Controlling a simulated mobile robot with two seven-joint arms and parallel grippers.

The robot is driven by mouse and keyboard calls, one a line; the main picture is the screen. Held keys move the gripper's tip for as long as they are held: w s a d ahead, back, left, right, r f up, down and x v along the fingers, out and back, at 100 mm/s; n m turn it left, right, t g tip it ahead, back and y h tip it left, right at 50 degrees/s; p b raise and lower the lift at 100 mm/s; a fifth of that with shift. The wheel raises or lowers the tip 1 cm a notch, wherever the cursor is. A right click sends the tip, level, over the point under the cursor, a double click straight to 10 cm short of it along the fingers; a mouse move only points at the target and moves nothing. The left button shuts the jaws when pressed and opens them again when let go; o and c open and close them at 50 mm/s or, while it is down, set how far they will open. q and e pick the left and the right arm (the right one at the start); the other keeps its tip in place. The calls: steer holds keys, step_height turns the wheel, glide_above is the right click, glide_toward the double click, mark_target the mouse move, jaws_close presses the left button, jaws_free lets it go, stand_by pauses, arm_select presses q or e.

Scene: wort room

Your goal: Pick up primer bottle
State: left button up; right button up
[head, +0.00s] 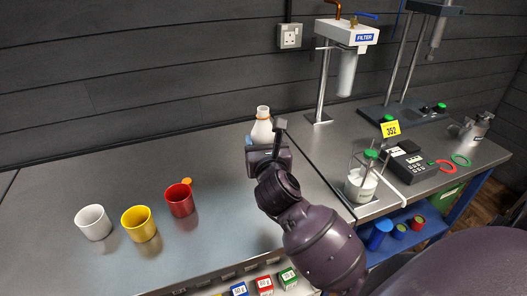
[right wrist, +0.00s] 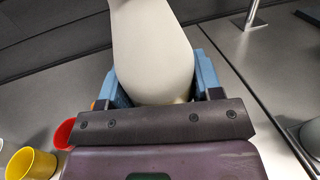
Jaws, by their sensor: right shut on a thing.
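The white primer bottle (head: 262,127) stands at the middle of the steel bench, with an orange ring near its neck. My right gripper (head: 266,147) is at the bottle and hides its lower part in the head view. In the right wrist view the pale bottle (right wrist: 153,50) sits between the blue fingers (right wrist: 156,90), which are shut on it from both sides. I cannot tell whether the bottle's base touches the bench. My left gripper is not in view.
White (head: 93,222), yellow (head: 139,223) and red (head: 180,200) cups stand left on the bench (head: 60,185). An orange thing (head: 186,181) is behind the red cup. A filter stand (head: 322,90) is behind right. A white container (head: 360,185) stands right of my arm. The bench's left rear is clear.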

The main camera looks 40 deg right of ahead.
mark_target(264, 124)
step_height(264, 124, up, 4)
steer(key=shift+r+p, duration=0.1)
steer(key=shift+p, duration=0.25)
steer(key=shift+r, duration=1.05)
